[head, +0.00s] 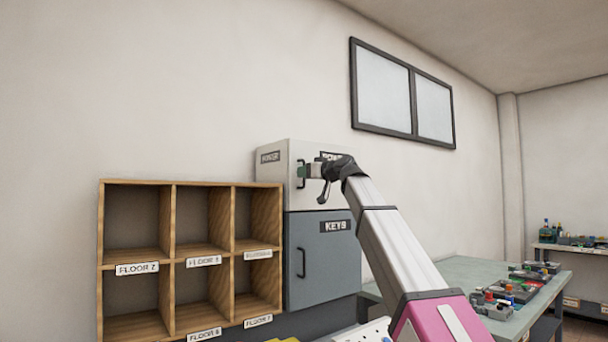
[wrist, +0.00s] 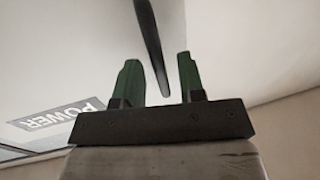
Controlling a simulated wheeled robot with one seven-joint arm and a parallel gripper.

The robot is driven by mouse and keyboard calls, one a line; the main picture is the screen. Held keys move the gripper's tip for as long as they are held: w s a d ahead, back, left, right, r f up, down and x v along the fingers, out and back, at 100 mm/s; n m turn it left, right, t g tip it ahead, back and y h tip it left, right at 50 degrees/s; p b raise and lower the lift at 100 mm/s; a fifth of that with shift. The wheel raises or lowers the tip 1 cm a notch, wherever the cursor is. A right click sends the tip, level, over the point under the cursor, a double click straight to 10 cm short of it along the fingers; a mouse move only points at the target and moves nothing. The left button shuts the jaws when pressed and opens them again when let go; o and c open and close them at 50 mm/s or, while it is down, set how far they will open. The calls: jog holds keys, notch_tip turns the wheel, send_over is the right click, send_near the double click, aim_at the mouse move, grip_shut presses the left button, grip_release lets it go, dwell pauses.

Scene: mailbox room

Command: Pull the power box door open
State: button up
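The power box (head: 273,182) is a white wall box with a POWER label, above the grey KEYS box. Its door looks shut, though my arm hides part of the front. The dark upright door handle (head: 301,174) is near the door's left edge. My gripper (head: 304,171) is at the handle. In the wrist view its two green fingers (wrist: 157,80) are apart, with the dark handle bar (wrist: 150,40) running down between them. Gaps show on both sides of the bar. The POWER label (wrist: 62,113) is left of the fingers.
The grey KEYS box (head: 325,262) is directly below, with its own dark handle (head: 301,262). A wooden cubby shelf (head: 170,255) with floor labels stands to the left. A worktable (head: 460,268) with small items is at the right. The wall above the box is clear up to a framed window (head: 382,85).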

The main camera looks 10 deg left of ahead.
jog(key=shift+w+a, duration=0.35)
jog(key=shift+a, duration=0.2)
grip_shut()
